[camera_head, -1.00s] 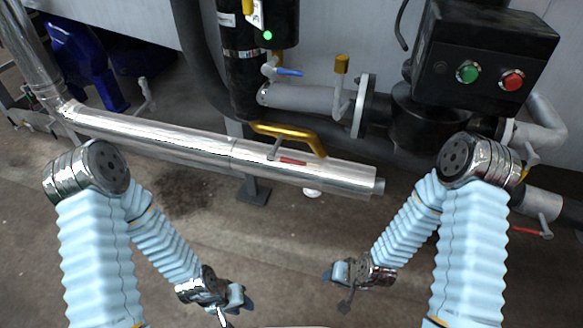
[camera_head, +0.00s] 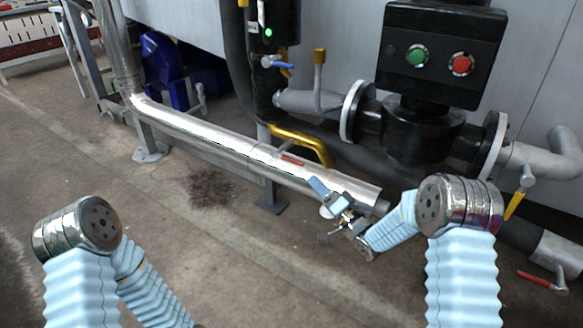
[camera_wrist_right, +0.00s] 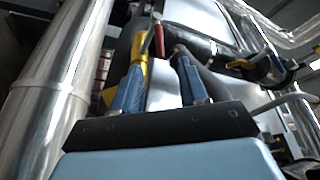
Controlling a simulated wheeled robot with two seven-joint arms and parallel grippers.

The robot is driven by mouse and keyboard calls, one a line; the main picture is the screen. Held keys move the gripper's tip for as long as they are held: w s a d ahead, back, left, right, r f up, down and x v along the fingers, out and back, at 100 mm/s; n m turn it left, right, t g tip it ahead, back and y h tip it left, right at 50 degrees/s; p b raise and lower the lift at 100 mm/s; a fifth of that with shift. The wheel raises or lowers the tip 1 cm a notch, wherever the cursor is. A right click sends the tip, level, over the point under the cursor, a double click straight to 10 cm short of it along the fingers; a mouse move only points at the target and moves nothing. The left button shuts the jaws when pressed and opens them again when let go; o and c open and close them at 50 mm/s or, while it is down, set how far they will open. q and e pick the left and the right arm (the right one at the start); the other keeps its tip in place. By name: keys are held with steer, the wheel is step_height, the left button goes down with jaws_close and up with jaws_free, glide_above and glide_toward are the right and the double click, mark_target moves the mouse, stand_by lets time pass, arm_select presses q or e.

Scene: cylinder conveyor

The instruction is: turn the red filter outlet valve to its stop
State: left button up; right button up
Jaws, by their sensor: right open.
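A valve with a red lever (camera_head: 292,160) sits on top of the silver pipe, below the yellow bent pipe. A second red lever (camera_head: 536,279) is at the lower right; I cannot tell by label which is the filter outlet valve. My right gripper (camera_head: 320,190) is open and empty near the pipe's right end, right of the first lever and apart from it. In the right wrist view, a red lever (camera_wrist_right: 159,40) shows ahead between the open fingers (camera_wrist_right: 160,66). My left gripper is out of view below the head picture.
The silver pipe (camera_head: 200,126) runs across the middle. The yellow bent pipe (camera_head: 305,138) stands close behind the red lever. A black box with green and red buttons (camera_head: 440,55) is at upper right. A yellow lever (camera_head: 515,204) is at right. The floor in front is clear.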

mark_target(293, 161)
steer(key=b+x, duration=0.1)
steer(key=x, duration=1.1)
steer(key=shift+w+a, duration=0.1)
steer(key=shift+w, duration=0.05)
steer(key=shift+c, duration=0.3)
jaws_close()
